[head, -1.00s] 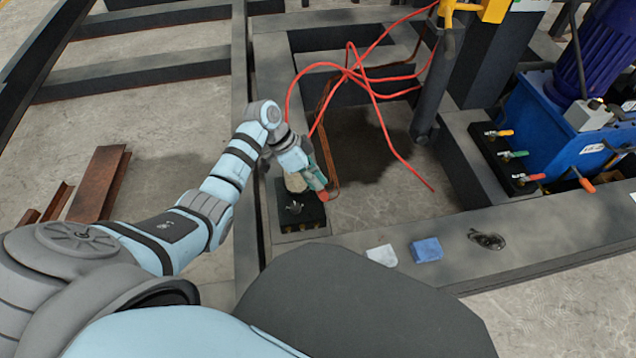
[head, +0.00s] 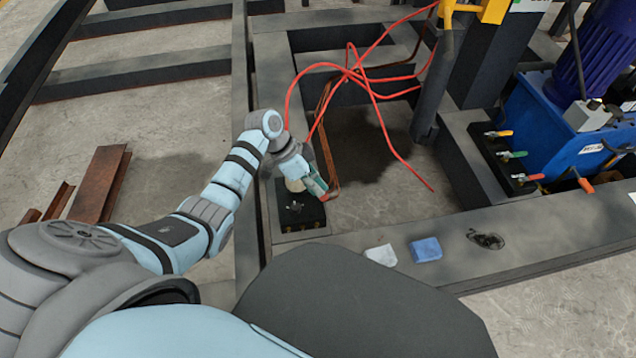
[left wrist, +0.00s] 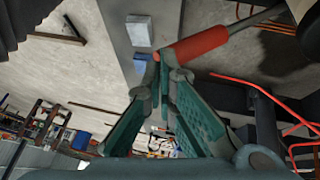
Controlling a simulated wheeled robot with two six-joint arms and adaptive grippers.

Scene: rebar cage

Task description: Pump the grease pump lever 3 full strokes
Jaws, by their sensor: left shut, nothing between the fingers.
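The grease pump stands on the dark frame, with a black base block (head: 300,213) and a pale round body partly hidden by my left arm. Its lever shows in the left wrist view as a red grip (left wrist: 200,43) on a dark rod. My left gripper (head: 317,187) is above the pump in the head view. In the left wrist view its teal fingers (left wrist: 163,72) are shut with nothing between them. Their tips are right at the near end of the red grip; I cannot tell whether they touch. My right gripper is not in view.
Red hoses (head: 374,92) loop over the frame opening behind the pump. A white block (head: 381,255) and a blue block (head: 426,249) lie on the front beam. A blue unit with valve levers (head: 560,130) stands at right. Rusty steel (head: 100,182) lies at left.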

